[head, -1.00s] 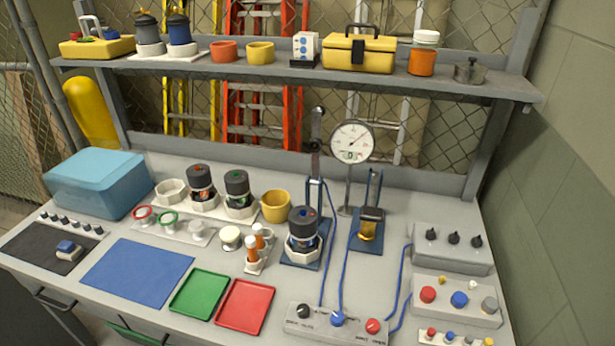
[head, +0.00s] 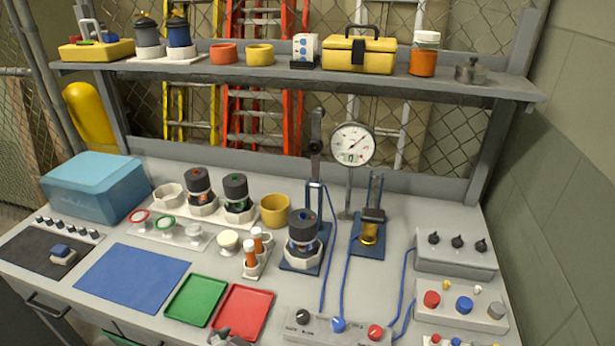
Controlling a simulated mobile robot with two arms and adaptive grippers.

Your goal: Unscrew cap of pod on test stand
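The pod (head: 302,244) stands upright on the test stand, in a white collar on a blue base plate (head: 288,266). Its dark cap (head: 303,223), with a small coloured mark on top, sits on it. A dark grey tip, apparently of my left gripper (head: 228,337), shows at the bottom edge, below the red tray. It is well apart from the pod. Most of it is cut off, so its opening cannot be told. My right gripper is not in view.
Two more dark-capped pods (head: 199,187) stand in white holders behind left. A small rack with orange-and-white vials (head: 257,257) stands left of the stand. The dial gauge (head: 352,145) rises behind it. A control box (head: 338,328) is in front. Green (head: 195,299) and red trays (head: 243,311) are empty.

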